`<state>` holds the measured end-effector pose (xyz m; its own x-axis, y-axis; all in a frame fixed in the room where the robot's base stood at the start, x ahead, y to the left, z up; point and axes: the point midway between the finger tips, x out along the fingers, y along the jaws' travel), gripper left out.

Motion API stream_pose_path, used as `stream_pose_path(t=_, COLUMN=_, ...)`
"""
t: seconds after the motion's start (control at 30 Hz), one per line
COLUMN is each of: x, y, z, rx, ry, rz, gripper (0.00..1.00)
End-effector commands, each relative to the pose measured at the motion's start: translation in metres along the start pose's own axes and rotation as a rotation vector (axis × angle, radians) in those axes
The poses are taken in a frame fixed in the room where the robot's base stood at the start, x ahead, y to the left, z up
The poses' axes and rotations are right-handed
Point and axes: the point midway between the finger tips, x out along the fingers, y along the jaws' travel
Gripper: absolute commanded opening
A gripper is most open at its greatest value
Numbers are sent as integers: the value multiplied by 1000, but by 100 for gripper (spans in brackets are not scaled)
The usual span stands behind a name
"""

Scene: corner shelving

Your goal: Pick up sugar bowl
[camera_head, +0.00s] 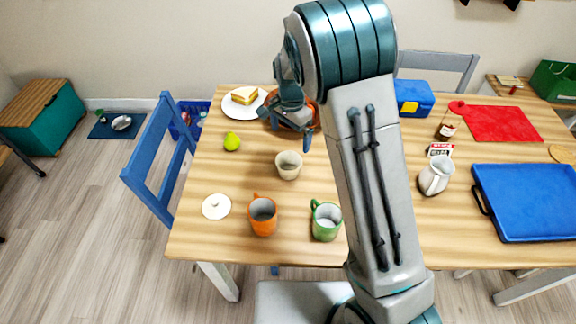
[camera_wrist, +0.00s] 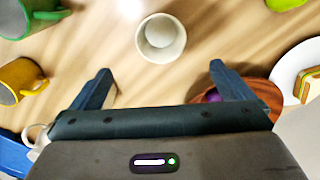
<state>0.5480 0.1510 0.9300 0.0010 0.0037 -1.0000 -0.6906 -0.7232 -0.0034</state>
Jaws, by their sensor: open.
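The sugar bowl appears to be the open, cream-coloured round pot (camera_head: 288,166) standing upright near the middle of the wooden table. It also shows in the wrist view (camera_wrist: 161,38), top centre, seen from above with no lid on. A white round lid with a knob (camera_head: 216,206) lies on the table to its left. My gripper (camera_head: 291,124) is open and empty, above the table and farther back than the pot. In the wrist view my two fingers (camera_wrist: 160,80) are spread wide, with the pot beyond their tips and nothing between them.
An orange mug (camera_head: 263,216) and a green mug (camera_head: 326,222) stand in front of the pot. A green pear (camera_head: 232,142) and a sandwich plate (camera_head: 242,109) are behind left. A brown bowl (camera_head: 310,118) is partly hidden by my gripper. A white jug (camera_head: 435,177) stands right.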

Motion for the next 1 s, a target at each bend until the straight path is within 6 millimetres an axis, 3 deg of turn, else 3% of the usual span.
stream_pose_path(t=0.17, x=21, y=-4, z=0, rx=14, ry=0, rz=9, gripper=100)
stream_pose_path(t=0.43, x=73, y=-3, z=1, rx=12, ry=0, rz=8, gripper=100)
stream_pose_path(t=0.77, x=97, y=-2, z=1, rx=11, ry=1, rz=7, gripper=100)
stream_pose_path(t=1.0, x=128, y=-2, z=4, rx=11, ry=0, rz=7, gripper=100)
